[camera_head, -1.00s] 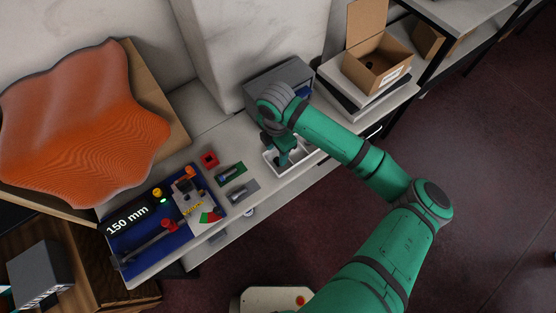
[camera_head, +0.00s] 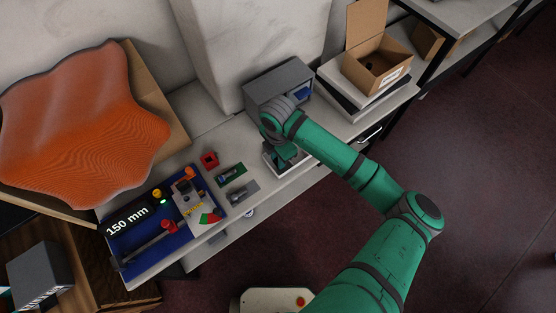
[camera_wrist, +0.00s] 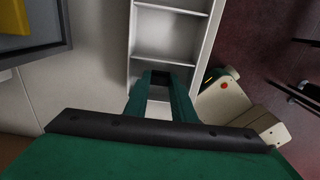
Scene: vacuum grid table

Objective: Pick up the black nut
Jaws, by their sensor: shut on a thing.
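My gripper (camera_head: 286,158) is over the white tray (camera_head: 272,165) in the head view, and the arm hides part of the tray. In the wrist view, the two green fingers of my gripper (camera_wrist: 161,80) reach toward the white compartment tray (camera_wrist: 131,40). A small dark piece, which I take to be the black nut (camera_wrist: 160,76), shows between the fingertips, and the fingers are shut on it. Its shape is too small to make out. The tray compartments visible beyond the fingers look empty.
A grey box (camera_head: 262,88) stands behind the tray. Left of it are a red square part (camera_head: 209,159), a green plate (camera_head: 231,173), a grey plate (camera_head: 243,192) and a blue board (camera_head: 125,245) with a caliper display. An open cardboard box (camera_head: 378,72) stands to the right.

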